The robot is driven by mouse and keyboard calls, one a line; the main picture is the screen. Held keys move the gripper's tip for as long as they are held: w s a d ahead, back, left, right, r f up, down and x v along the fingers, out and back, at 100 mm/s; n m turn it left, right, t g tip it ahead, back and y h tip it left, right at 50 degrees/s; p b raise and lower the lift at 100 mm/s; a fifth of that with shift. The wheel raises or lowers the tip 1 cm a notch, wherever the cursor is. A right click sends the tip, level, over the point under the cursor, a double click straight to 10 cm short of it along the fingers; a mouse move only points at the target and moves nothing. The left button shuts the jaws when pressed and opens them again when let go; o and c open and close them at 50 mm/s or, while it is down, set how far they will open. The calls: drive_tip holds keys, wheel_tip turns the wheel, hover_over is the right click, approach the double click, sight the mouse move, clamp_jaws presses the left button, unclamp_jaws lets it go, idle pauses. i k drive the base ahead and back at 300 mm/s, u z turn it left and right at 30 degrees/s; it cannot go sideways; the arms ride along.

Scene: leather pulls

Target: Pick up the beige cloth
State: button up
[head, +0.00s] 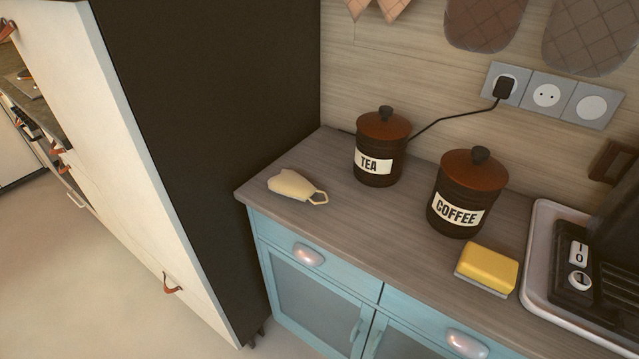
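A beige cloth (292,186) lies crumpled on the wooden counter (318,229), near its left end. A thin loop of the cloth sticks out at its right side. Nothing covers it in the head view. My gripper is not in view.
A TEA jar (381,148) stands behind and right of the cloth, and a COFFEE jar (466,193) stands farther right. A yellow sponge (487,268) lies near the front edge, beside a white-rimmed appliance (541,262). A tall dark cabinet side (222,130) rises left of the counter. A black cord runs to a wall socket.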

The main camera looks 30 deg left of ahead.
sight(290, 184)
drive_tip(key=u, duration=0.9)
drive_tip(key=k, duration=1.3)
drive_tip(key=u, duration=0.1)
drive_tip(key=i, duration=0.5)
drive_tip(key=u, duration=0.75)
drive_tip(key=i, duration=1.3)
drive_tip(key=z, duration=0.65)
